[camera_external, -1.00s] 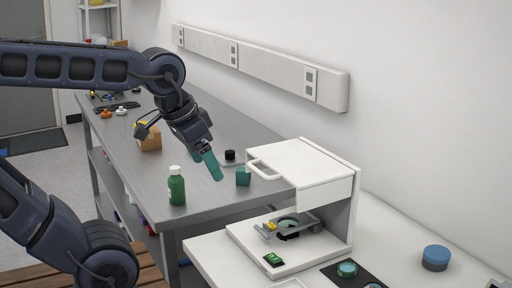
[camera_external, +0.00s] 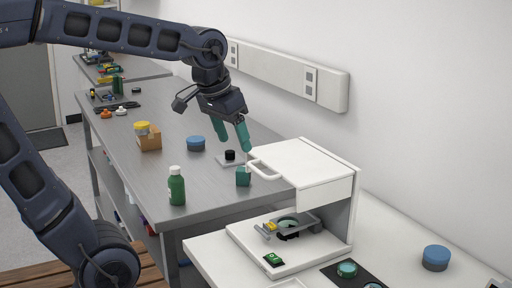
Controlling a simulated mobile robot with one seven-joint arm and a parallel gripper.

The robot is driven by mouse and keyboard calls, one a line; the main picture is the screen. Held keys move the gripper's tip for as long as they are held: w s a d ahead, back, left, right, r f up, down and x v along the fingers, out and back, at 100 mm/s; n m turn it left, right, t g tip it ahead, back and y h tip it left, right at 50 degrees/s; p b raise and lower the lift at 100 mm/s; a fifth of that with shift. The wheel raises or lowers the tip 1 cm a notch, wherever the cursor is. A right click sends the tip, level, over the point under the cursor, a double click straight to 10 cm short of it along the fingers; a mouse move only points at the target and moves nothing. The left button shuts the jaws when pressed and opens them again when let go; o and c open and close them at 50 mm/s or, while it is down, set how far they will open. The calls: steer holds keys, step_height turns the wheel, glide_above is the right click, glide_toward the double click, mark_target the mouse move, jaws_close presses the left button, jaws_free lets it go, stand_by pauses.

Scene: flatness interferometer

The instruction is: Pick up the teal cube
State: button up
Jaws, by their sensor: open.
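The teal cube (camera_external: 243,176) sits on the grey metal table near its front right edge, beside the white instrument housing. It looks slightly darker on its left side. My gripper (camera_external: 235,145) has two teal fingers pointing down. It is open and empty, above and a little behind the cube in the picture, apart from it. No part of the cube is hidden by the gripper.
A black knob on a small plate (camera_external: 230,157) stands just behind the cube. The white housing (camera_external: 305,165) with a handle is close on the right.

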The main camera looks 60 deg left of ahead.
steer(key=w+a+n+g, duration=0.1)
steer(key=w+a+n, duration=0.1)
steer(key=w+a, duration=0.7)
steer(key=n+g, duration=0.3)
steer(key=n, duration=0.3)
glide_toward(243, 170)
steer(key=shift+w+f, duration=0.2)
steer(key=shift+w, duration=0.15)
steer(key=shift+a+f, duration=0.15)
steer(key=shift+f, duration=0.05)
step_height(243, 170, down, 5)
steer(key=shift+f, duration=0.2)
steer(key=shift+s+a+f, duration=0.1)
steer(key=shift+s+f, duration=0.1)
steer(key=shift+f, duration=1.1)
steer(key=shift+s+f, duration=0.25)
steer(key=shift+f, duration=1.05)
steer(key=shift+c, duration=0.3)
